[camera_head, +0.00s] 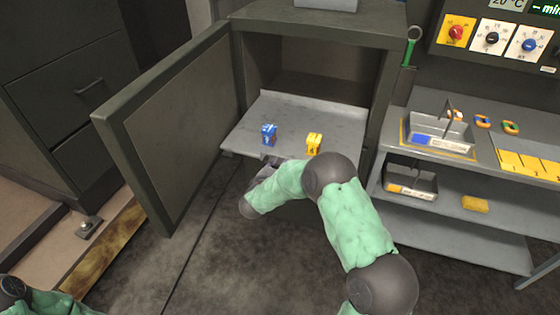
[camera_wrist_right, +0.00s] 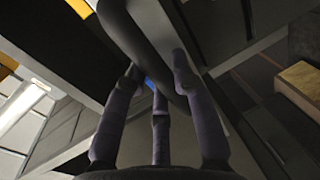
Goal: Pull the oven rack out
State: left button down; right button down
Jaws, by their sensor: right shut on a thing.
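The oven rack (camera_head: 300,110) is a flat light-grey shelf that sticks out of the open dark cabinet. A blue block (camera_head: 269,134) and a yellow block (camera_head: 314,143) stand on it near the front edge. My right gripper (camera_head: 268,164) is at the rack's front edge, left of its middle, partly hidden by its own wrist. In the right wrist view the fingers (camera_wrist_right: 155,78) close around a dark curved bar at the rack front. A bit of blue shows between them. My left gripper is out of view; only part of that arm shows at the lower left.
The cabinet door (camera_head: 165,130) stands open on the left. On the right, a shelf unit (camera_head: 450,220) holds trays and small yellow and blue items. Dark drawers (camera_head: 65,90) stand at far left. The floor (camera_head: 240,260) in front of the rack is clear.

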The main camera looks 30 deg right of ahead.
jog(key=shift+f+p+v, duration=0.25)
jog(key=shift+p+v, duration=0.3)
jog(key=shift+v, duration=0.65)
jog(key=c, duration=1)
grip_release()
jog(key=shift+f, duration=0.1)
jog(key=v, duration=1.2)
jog(key=shift+s, duration=0.1)
